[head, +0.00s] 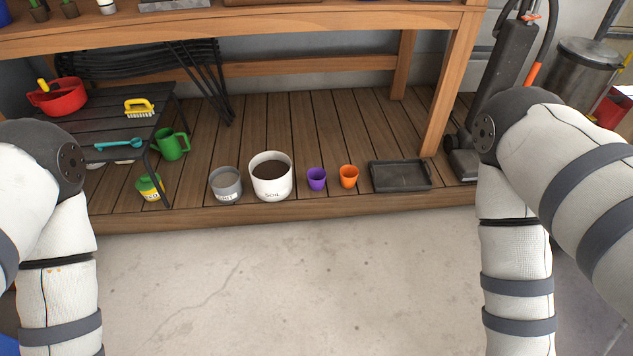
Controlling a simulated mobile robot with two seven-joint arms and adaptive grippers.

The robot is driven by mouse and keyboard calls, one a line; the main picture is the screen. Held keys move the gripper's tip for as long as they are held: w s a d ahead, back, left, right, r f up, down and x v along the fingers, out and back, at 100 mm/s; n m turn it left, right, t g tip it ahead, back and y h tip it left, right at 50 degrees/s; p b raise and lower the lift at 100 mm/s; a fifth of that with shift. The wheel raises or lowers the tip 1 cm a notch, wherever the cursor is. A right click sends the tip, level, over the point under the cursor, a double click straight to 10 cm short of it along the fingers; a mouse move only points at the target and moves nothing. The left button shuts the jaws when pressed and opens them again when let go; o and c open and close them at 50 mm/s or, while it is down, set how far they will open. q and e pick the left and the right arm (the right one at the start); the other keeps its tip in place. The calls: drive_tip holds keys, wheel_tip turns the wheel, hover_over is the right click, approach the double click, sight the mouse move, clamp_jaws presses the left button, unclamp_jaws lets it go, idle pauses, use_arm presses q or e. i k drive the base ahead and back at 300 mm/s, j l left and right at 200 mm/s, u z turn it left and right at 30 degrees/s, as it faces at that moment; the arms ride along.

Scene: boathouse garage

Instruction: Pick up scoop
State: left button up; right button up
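A teal scoop (118,144) with a long thin handle lies on the front part of a small black slatted table (90,125) at the left. The space around the scoop on the tabletop looks clear. My two arms hang at the left and right sides of the picture and run out past the bottom edge. Neither gripper is in view, so I cannot see its state.
On the black table are a red bowl (57,97) and a yellow brush (139,107). Below are a green watering can (172,144), a grey pot (226,186), a white soil bucket (271,180), purple (316,179) and orange (348,176) cups. The concrete floor (290,290) is clear.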

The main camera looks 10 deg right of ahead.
sight(136, 142)
drive_tip(key=u, duration=1.1)
